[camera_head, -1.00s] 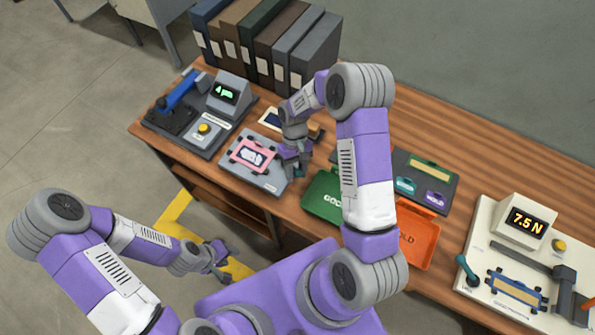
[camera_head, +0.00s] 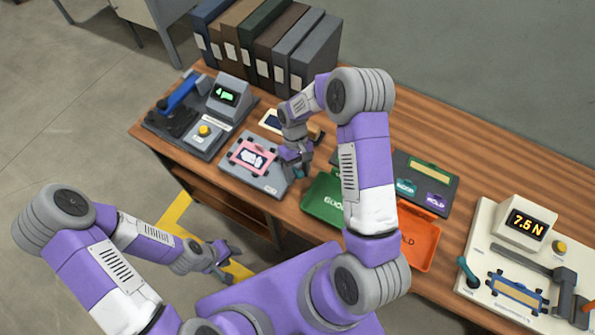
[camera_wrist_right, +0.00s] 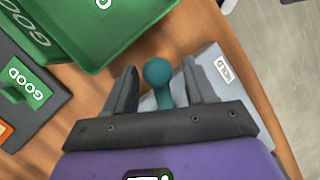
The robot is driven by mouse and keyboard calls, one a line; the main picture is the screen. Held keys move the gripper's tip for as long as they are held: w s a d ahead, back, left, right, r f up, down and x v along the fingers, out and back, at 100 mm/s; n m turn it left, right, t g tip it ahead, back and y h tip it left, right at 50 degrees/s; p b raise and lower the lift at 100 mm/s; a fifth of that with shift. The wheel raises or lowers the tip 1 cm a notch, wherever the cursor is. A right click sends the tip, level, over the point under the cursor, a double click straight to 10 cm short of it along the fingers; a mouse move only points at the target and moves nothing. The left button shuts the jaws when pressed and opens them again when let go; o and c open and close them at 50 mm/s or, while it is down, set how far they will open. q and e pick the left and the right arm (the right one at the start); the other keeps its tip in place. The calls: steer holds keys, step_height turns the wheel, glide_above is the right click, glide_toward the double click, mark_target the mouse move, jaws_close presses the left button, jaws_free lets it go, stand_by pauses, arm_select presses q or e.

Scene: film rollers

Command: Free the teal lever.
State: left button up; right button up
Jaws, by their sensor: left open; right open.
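A teal lever with a round knob (camera_wrist_right: 158,72) stands on a grey plate (camera_wrist_right: 209,62) marked HOLD. In the right wrist view it lies between the two open fingers of my right gripper (camera_wrist_right: 160,80), with gaps visible on both sides. In the head view, my right gripper (camera_head: 298,165) is at the right edge of this grey plate (camera_head: 237,177), and only a bit of teal shows there. A pink frame (camera_head: 252,156) with a white piece in it sits on the plate. My left gripper (camera_head: 222,262) is open and empty, off the table's front.
A green GOOD tray (camera_head: 318,203) is close to the right of my right gripper. An orange tray (camera_head: 425,245) lies beyond. A cream tester (camera_head: 480,285) at the right has another teal lever (camera_head: 464,268). A grey device with a screen (camera_head: 227,92) stands at the left.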

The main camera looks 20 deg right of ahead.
steer(key=shift+r, duration=0.15)
steer(key=a+p+v, duration=0.1)
steer(key=v, duration=0.6)
steer(key=shift+d+r, duration=0.2)
steer(key=shift+d, duration=0.35)
steer(key=shift+w, duration=0.1)
